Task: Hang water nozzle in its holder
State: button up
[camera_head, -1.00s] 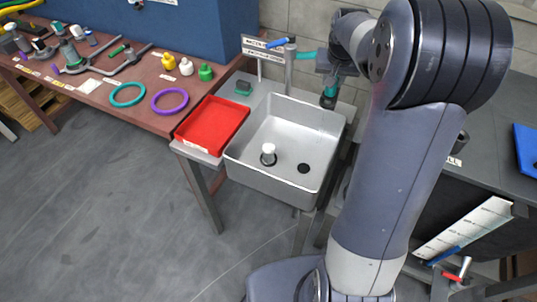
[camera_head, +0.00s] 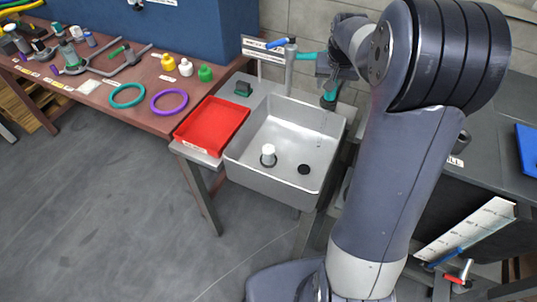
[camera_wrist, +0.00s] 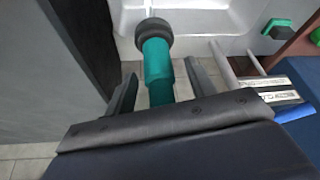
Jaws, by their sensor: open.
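The water nozzle (camera_wrist: 158,62) is teal with a black round head, and it points toward the sink in the wrist view. My gripper (camera_wrist: 162,88) is open, with one dark finger on each side of the teal handle. I see gaps between the fingers and the handle. In the head view the nozzle (camera_head: 329,95) hangs by the sink's back right corner, below my wrist. A grey post (camera_head: 289,70) with a blue lever and a teal piece stands behind the sink. I cannot clearly make out the nozzle's holder.
The grey sink (camera_head: 248,172) has a white-topped object (camera_head: 268,153) inside. The left bench (camera_head: 128,118) carries rings, bottles and tools. A dark counter (camera_head: 500,145) is at right.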

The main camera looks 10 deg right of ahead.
jog(key=v, duration=1)
jog(key=shift+s+r, duration=0.15)
jog(key=shift+r, duration=0.2)
jog(key=shift+a, duration=0.1)
jog(key=shift+c, duration=0.3)
dwell(0.3)
